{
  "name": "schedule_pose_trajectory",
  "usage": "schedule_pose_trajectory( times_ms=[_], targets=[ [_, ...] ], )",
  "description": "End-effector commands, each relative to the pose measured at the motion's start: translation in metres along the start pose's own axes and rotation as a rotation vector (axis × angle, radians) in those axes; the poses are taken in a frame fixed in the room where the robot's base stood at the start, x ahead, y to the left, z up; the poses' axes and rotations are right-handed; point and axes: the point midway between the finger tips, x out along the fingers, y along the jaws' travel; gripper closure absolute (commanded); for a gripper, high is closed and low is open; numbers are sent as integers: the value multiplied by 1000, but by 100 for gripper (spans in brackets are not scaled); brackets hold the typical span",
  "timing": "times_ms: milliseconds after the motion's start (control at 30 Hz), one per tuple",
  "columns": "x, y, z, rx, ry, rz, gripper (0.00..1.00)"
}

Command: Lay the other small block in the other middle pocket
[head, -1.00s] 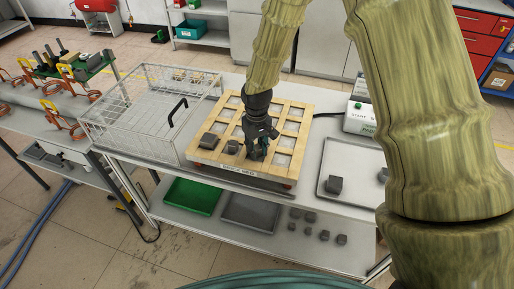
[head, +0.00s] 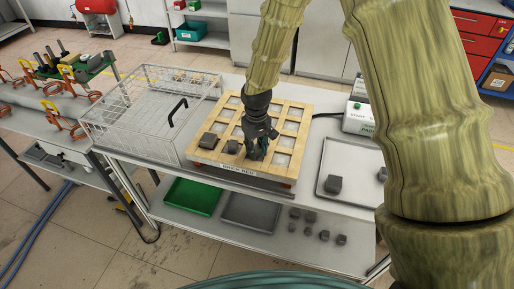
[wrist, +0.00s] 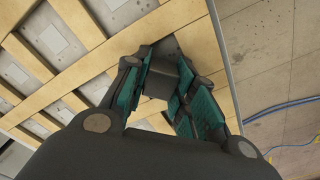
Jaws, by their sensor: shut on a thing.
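My gripper (head: 256,152) points down over the front part of the wooden grid bed (head: 272,172). It is shut on a small dark grey block (wrist: 160,84), which shows between the teal finger pads in the wrist view (wrist: 167,75). In the head view the fingers mostly hide this block. I cannot tell whether it touches the pocket floor. A larger dark block (head: 209,140) and a small dark block (head: 232,147) lie in front-row pockets to the left of my gripper. Pockets behind them (head: 234,103) show bare pale floors.
A wire guard cage (head: 140,105) with a black handle stands left of the bed. At right are a metal tray (head: 350,158) with two dark blocks (head: 334,184) and a control box (head: 358,118). The lower shelf holds a green tray (head: 192,196), a grey tray (head: 250,212) and several blocks.

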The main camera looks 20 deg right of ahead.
Motion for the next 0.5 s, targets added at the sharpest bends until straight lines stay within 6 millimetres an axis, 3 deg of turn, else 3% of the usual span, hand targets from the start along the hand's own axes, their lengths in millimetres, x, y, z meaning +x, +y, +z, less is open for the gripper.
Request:
schedule_pose_trajectory(
  times_ms=[33,167,500],
  targets=[
    [16,-4,11,-1,-23,-7,70],
    [16,-4,11,-1,-23,-7,48],
    [13,-2,10,1,-21,-5,48]
  ],
)
